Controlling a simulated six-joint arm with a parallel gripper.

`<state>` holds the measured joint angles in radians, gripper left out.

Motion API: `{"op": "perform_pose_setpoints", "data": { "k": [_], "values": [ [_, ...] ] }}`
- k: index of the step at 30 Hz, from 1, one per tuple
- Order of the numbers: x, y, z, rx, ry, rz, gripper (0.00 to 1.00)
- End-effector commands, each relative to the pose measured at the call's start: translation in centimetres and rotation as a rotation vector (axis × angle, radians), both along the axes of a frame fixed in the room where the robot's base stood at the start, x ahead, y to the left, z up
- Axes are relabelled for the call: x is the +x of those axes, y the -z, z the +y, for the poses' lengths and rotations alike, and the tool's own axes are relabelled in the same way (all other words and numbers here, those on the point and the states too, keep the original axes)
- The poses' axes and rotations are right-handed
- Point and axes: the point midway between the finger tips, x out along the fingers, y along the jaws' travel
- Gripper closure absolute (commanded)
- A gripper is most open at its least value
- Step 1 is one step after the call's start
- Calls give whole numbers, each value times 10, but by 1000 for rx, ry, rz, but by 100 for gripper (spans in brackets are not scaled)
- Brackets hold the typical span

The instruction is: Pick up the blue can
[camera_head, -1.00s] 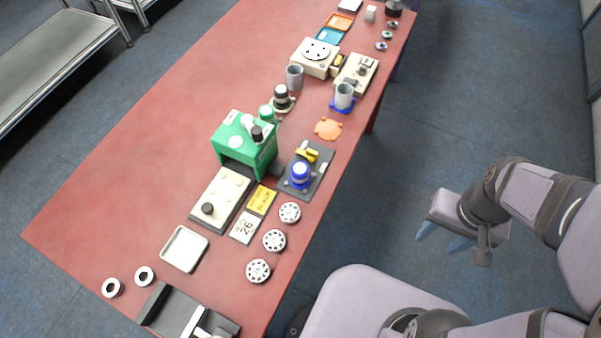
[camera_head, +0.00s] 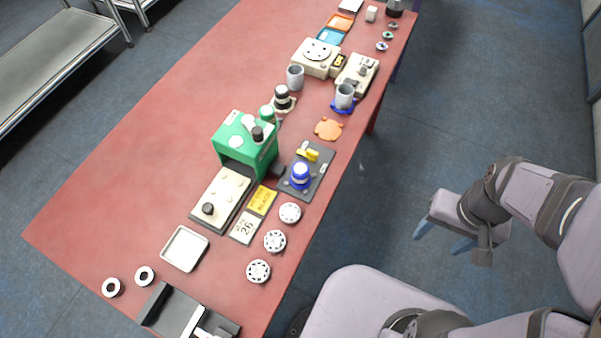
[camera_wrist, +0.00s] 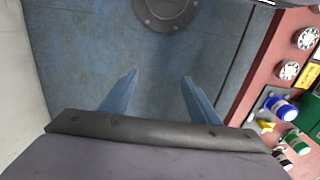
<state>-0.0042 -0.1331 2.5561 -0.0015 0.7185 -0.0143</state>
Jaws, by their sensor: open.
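The blue can (camera_head: 300,175) with a white top stands upright on a dark fixture plate (camera_head: 318,171) near the right edge of the red table. It also shows at the right edge of the wrist view (camera_wrist: 281,108). My gripper (camera_head: 439,238) is off the table, over the floor to the right of the can and well apart from it. In the wrist view its two blue fingers (camera_wrist: 160,88) are spread, with only floor between them.
A green scanner-like box (camera_head: 246,143) stands left of the can on the red table (camera_head: 130,150). A yellow clamp (camera_head: 308,153) sits just behind the can on the plate. Several white discs (camera_head: 275,240) lie in front. Open floor separates my gripper from the table.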

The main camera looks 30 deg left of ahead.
Motion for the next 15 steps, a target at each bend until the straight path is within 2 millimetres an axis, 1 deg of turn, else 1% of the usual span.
{"op": "perform_pose_setpoints", "data": {
  "k": [2, 5, 8, 11, 12, 14, 15],
  "values": [
    [4, -2, 4, 0, -48, 0, 44],
    [14, -6, 13, 0, -175, 1, 44],
    [29, -11, 29, 0, -385, 2, 44],
    [48, -17, 54, 0, -663, 3, 44],
    [55, -19, 66, 1, -787, 3, 44],
    [65, -21, 86, 1, -982, 3, 44],
    [71, -22, 100, 1, -1112, 3, 44]
  ]
}}
